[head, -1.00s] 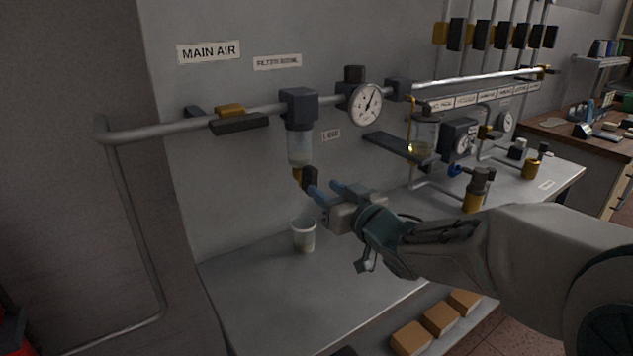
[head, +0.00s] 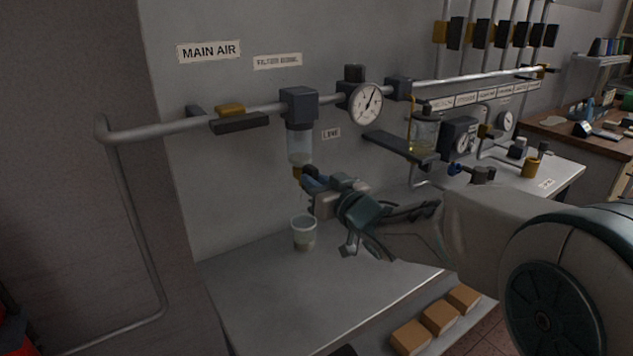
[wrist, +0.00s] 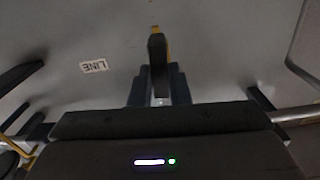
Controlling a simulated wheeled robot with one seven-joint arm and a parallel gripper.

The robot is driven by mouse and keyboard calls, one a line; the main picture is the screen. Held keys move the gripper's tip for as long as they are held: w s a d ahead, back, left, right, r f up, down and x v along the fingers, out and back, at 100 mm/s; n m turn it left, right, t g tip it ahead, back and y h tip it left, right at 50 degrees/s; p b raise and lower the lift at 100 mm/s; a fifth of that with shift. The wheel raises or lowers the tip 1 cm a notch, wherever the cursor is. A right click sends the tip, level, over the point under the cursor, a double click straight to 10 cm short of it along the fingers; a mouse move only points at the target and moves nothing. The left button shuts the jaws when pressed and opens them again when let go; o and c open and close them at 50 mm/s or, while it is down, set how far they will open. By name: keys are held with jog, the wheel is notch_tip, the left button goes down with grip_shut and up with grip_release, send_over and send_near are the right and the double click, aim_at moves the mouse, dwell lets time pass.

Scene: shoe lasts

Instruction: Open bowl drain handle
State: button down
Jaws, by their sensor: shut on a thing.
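The filter bowl (head: 299,146) is a clear cup with some liquid, under a dark block on the main air pipe. A brass drain fitting (head: 297,172) sits at its bottom. The drain handle is a dark lever (wrist: 157,62) with a yellow end, seen in the wrist view. My gripper (head: 313,183) is at the drain from the right, its blue fingers shut on the handle; the fingers also show in the wrist view (wrist: 159,88). The fingers hide most of the handle in the head view, so its exact angle is hard to tell.
A whitish cup (head: 304,234) stands on the grey bench (head: 265,285) below the drain. A pressure gauge (head: 367,103) and a yellow-topped valve handle (head: 238,121) are on the pipe. A second bowl (head: 424,137) hangs to the right. The front of the bench is clear.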

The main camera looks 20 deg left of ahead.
jog(key=shift+f+b, duration=0.15)
jog(key=shift+b, duration=0.4)
jog(key=shift+n, duration=0.5)
jog(key=c, duration=1.4)
grip_release()
jog(key=shift+o, duration=0.2)
jog(key=v, duration=1.4)
jog(key=shift+a, duration=0.1)
